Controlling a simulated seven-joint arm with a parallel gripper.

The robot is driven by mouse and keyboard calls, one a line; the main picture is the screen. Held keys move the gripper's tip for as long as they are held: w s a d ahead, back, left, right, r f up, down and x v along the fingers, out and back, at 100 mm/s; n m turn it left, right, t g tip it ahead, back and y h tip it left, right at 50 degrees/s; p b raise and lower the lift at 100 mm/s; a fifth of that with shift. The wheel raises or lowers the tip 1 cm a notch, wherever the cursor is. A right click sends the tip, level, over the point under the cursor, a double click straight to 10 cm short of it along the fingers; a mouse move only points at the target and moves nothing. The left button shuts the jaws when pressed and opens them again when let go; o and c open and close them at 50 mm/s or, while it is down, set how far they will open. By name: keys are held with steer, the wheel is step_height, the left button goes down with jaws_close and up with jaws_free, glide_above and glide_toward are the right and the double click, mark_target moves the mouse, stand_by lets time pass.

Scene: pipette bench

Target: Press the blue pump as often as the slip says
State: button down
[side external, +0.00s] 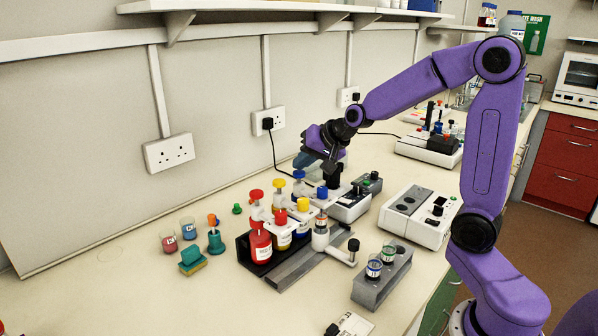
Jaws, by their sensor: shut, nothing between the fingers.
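Several bottles with red, yellow and blue tops stand in a dark rack (246,251) on the bench. Two blue tops show, a rear one (299,174) and a front one (322,192); I cannot tell surely which is the blue pump. My gripper (331,170) is shut and empty, pointing down close to the blue tops. I cannot tell whether it touches anything.
A grey block with small vials (382,280) stands at the front right. White and grey devices (418,217) stand behind it. The bench's left front is clear.

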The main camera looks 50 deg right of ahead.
mark_target(303, 173)
steer(key=shift+f, duration=0.9)
stand_by(0.9)
steer(key=shift+r, duration=1.6)
steer(key=shift+r, duration=0.15)
steer(key=shift+r, duration=2.4)
steer(key=shift+s+a, duration=0.1)
